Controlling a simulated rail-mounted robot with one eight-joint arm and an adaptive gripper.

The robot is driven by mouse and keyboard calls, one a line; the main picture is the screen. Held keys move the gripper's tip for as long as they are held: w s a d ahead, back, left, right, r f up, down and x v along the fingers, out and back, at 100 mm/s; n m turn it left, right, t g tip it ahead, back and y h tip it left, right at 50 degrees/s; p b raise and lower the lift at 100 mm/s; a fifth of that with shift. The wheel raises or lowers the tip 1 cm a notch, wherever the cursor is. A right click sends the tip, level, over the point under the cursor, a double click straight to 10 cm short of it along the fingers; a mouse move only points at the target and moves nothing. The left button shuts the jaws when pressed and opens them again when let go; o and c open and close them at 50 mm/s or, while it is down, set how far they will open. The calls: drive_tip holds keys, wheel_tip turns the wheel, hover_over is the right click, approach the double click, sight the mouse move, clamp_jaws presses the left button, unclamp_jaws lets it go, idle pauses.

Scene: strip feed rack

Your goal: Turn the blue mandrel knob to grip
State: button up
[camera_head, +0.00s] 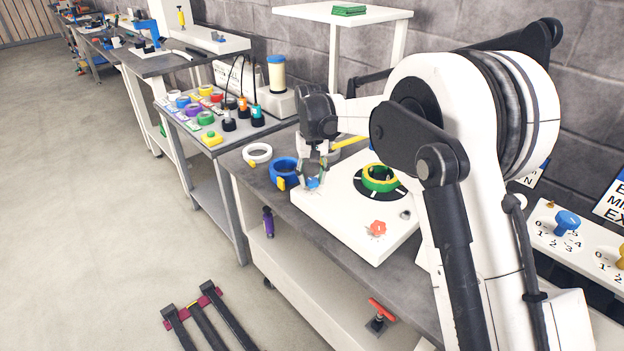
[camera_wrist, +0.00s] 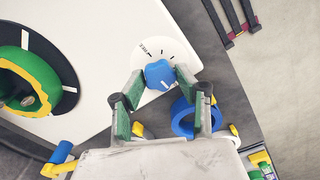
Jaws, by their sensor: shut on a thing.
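The blue mandrel knob (camera_wrist: 160,75) sits on a white round dial with black tick marks on the white panel (camera_wrist: 112,50). In the head view a small part of the blue knob (camera_head: 313,183) shows under my gripper (camera_head: 313,170), at the panel's left corner. In the wrist view my gripper (camera_wrist: 160,79) has its green-padded fingers on either side of the knob, shut on it. The dial's lettering is too small to read. A green and yellow ring (camera_head: 380,178) sits on a black disc on the panel; it also shows in the wrist view (camera_wrist: 38,85).
A red knob (camera_head: 377,227) stands on the panel's front part. Beside the panel lie a blue ring (camera_head: 284,172) and a white ring (camera_head: 257,153) on the grey bench. A board with colored rolls (camera_head: 205,117) stands further left. The floor in front is mostly clear.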

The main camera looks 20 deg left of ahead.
sight(312, 180)
idle(0.3)
drive_tip(key=o, duration=1.1)
drive_tip(key=shift+o, duration=0.2)
drive_tip(key=shift+r, duration=0.15)
wheel_tip(312, 180, up, 12)
